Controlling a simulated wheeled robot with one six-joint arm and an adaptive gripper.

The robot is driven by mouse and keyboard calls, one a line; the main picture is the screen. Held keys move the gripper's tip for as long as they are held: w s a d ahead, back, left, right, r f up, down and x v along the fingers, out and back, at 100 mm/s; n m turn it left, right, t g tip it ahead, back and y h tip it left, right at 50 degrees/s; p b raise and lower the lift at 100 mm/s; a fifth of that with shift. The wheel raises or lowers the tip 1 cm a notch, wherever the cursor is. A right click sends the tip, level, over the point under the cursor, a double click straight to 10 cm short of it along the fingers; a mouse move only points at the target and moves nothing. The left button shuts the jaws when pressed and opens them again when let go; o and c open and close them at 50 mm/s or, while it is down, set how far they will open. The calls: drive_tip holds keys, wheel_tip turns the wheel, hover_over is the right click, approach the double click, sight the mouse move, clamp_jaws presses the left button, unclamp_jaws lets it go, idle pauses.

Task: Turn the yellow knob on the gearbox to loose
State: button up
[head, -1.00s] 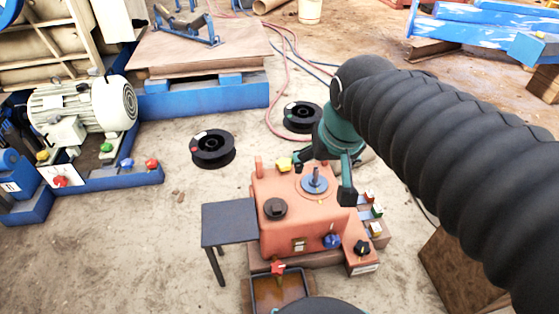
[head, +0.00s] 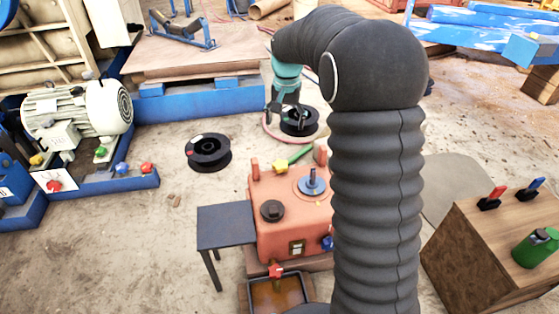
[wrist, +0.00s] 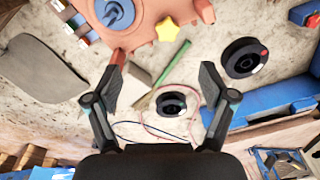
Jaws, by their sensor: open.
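The orange gearbox (head: 297,228) stands on the floor in the lower middle of the head view, its right side hidden by my arm. The star-shaped yellow knob (head: 281,164) is on its far edge. The knob also shows at the top of the wrist view (wrist: 167,29). A green bar (head: 300,154) reaches outward beside it; in the wrist view the bar (wrist: 174,63) lies below the knob. My gripper (head: 286,106) is beyond the gearbox, apart from the knob. Its fingers (wrist: 160,82) are spread and empty, with the knob ahead of them in the wrist view.
Black spools (head: 207,152) lie on the floor, one (wrist: 172,103) near my gripper. A grey side table (head: 227,226) and a tray of brown liquid (head: 277,293) adjoin the gearbox. A wooden box (head: 490,245) with red, blue and green parts stands right. Hoses cross the floor behind.

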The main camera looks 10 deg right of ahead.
drive_tip(key=g, duration=0.1)
hover_over(281, 164)
wheel_tip(281, 164, down, 7)
drive_tip(key=shift+m, duration=0.5)
wheel_tip(281, 164, down, 15)
drive_tip(key=shift+a+r+b, duration=0.1)
drive_tip(key=shift+b, duration=0.8)
drive_tip(key=c, duration=1.1)
